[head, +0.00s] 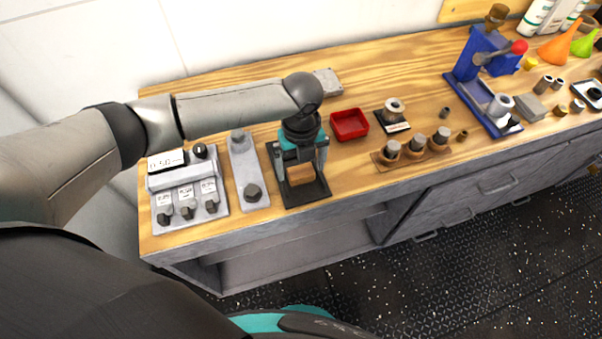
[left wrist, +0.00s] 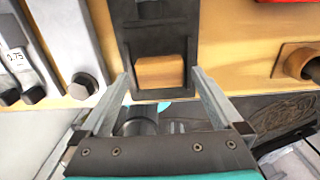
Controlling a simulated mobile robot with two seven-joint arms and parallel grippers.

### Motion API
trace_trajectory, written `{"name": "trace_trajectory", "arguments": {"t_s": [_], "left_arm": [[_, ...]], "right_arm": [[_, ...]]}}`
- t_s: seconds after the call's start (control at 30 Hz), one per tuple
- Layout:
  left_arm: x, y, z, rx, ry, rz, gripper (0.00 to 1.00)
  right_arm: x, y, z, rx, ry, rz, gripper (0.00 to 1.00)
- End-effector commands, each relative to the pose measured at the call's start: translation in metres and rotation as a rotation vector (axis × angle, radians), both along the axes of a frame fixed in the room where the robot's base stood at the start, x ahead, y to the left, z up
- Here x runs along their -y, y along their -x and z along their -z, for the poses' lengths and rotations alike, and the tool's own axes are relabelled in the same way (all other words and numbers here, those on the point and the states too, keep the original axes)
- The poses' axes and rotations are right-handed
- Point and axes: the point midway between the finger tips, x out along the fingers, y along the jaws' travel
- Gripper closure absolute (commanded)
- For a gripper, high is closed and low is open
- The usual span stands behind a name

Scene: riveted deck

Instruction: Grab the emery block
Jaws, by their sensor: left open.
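A tan-orange block (head: 302,179), which looks like the emery block, sits in a black tray-like holder (head: 318,193) near the bench's front edge. In the left wrist view the block (left wrist: 160,72) lies between the fingertips, inside the holder's dark rim (left wrist: 128,45). My left gripper (head: 302,168) is open, pointing down over the holder, with one finger on each side of the block. I cannot tell whether the fingers touch it. The gripper hides the holder's back part in the head view. My right gripper is not in view.
A grey switch box (head: 186,187) and a grey plate with dark knobs (head: 244,172) stand left of the holder. A red tray (head: 349,124) is behind right, and a wooden rack with several cylinders (head: 412,155) farther right. Bare wood lies between.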

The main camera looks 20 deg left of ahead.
Motion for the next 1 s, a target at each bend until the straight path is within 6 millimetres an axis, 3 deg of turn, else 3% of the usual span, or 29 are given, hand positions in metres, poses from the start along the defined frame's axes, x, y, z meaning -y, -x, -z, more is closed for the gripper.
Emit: {"name": "trace_trajectory", "arguments": {"t_s": [0.1, 0.37, 1.0], "left_arm": [[-0.0002, 0.0003, 0.0111, 0.000, 0.000, 0.001, 0.00], [-0.0003, 0.0001, 0.0120, 0.001, -0.001, 0.001, 0.01], [-0.0006, -0.0001, 0.0116, 0.001, -0.001, 0.000, 0.73]], "right_arm": [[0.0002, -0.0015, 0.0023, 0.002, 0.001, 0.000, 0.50], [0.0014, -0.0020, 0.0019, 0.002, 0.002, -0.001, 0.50], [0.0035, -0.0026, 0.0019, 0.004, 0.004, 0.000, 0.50]]}}
